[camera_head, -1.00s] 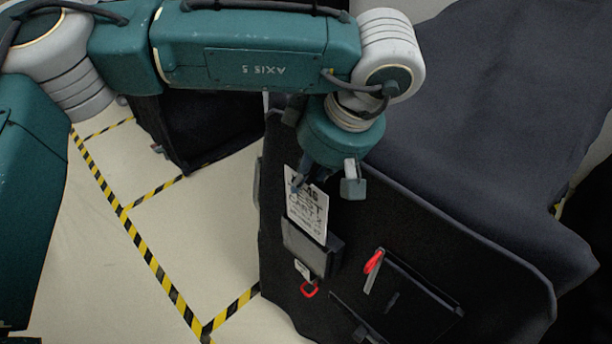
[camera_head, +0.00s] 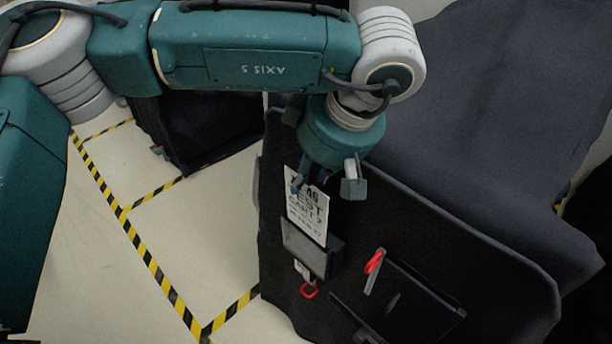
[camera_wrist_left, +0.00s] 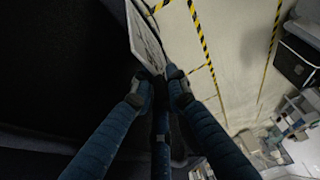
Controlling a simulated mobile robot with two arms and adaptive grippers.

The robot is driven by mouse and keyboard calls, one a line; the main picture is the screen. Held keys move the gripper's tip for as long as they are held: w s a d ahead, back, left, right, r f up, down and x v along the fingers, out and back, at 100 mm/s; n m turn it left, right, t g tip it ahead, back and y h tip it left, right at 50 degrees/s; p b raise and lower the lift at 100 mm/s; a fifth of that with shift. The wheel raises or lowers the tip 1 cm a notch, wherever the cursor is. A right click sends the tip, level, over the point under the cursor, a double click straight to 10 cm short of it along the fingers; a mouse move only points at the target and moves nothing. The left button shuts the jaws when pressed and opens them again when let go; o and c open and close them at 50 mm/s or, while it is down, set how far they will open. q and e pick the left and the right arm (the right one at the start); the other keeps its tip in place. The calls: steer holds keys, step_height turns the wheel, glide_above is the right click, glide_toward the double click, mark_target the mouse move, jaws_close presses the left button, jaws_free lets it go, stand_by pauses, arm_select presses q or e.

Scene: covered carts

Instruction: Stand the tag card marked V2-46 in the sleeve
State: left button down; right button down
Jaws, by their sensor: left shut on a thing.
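The white tag card (camera_head: 308,215) is upright against the dark side of the covered cart (camera_head: 400,225). Its top line is partly covered by my fingers; "46" and "CART 7" below it can be made out. My left gripper (camera_head: 300,186) is shut on the card's upper part. The wrist view also shows the card (camera_wrist_left: 146,40) between the fingertips (camera_wrist_left: 160,82). The sleeve (camera_head: 305,250), a grey pocket on the cart side, is directly under the card. The card's lower edge meets the sleeve's mouth; I cannot tell whether it is inside. My right gripper is not in view.
A red ring (camera_head: 310,290) hangs below the sleeve. A black holder (camera_head: 410,300) with a red clip (camera_head: 374,262) is to the right on the same side. Another dark cart (camera_head: 200,130) stands behind. Pale floor with striped tape (camera_head: 150,258) is free at left.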

arm_select(q)
steer(key=shift+f+b, duration=0.35)
steer(key=shift+f, duration=0.15)
steer(key=c, duration=1.6)
jaws_free()
steer(key=shift+c, duration=0.2)
steer(key=v, duration=1.2)
